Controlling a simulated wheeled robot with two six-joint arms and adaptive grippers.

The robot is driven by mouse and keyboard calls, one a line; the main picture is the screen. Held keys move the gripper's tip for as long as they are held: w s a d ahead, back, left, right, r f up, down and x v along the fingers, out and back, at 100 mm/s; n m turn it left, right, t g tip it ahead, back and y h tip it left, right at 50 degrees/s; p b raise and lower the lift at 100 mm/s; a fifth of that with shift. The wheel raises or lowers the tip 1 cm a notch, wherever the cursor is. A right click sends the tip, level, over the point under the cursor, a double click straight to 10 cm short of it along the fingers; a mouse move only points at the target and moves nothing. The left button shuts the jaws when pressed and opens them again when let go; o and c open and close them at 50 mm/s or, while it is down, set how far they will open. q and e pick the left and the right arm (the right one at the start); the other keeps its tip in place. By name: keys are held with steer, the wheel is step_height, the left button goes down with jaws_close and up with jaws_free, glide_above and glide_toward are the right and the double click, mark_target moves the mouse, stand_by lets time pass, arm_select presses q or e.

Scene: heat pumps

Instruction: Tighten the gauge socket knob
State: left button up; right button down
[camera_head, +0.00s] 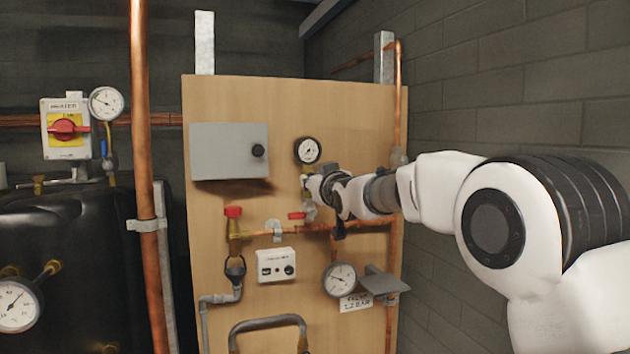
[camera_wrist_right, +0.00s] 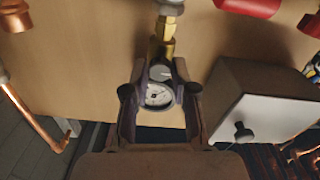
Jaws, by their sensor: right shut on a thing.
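The small round gauge (camera_head: 307,150) with a white face and dark rim is mounted on the wooden board in the head view. It also shows in the right wrist view (camera_wrist_right: 157,97), between my fingers. Brass fittings (camera_wrist_right: 162,50) lead to it there. The gauge socket knob (camera_wrist_right: 160,72) is a small metallic part between the brass fittings and the gauge face. My right gripper (camera_head: 308,184) is just below the gauge in the head view. In the wrist view its fingers (camera_wrist_right: 160,74) are closed around the knob, which they partly hide. My left gripper is not in view.
A grey box (camera_head: 228,145) with a black knob is left of the gauge. A red lever valve (camera_head: 297,216) and copper pipe run below my right gripper. A white control box (camera_head: 276,265) and a second gauge (camera_head: 340,279) are lower down. A brick wall (camera_head: 500,90) is at the right.

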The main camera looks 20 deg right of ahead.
steer(key=shift+r, duration=0.25)
steer(key=c, duration=0.9)
jaws_free()
steer(key=shift+c, duration=0.2)
steer(key=shift+f, duration=0.2)
steer(key=s, duration=1.1)
steer(key=shift+s+d, duration=0.2)
steer(key=shift+s, duration=0.15)
steer(key=shift+f, duration=0.15)
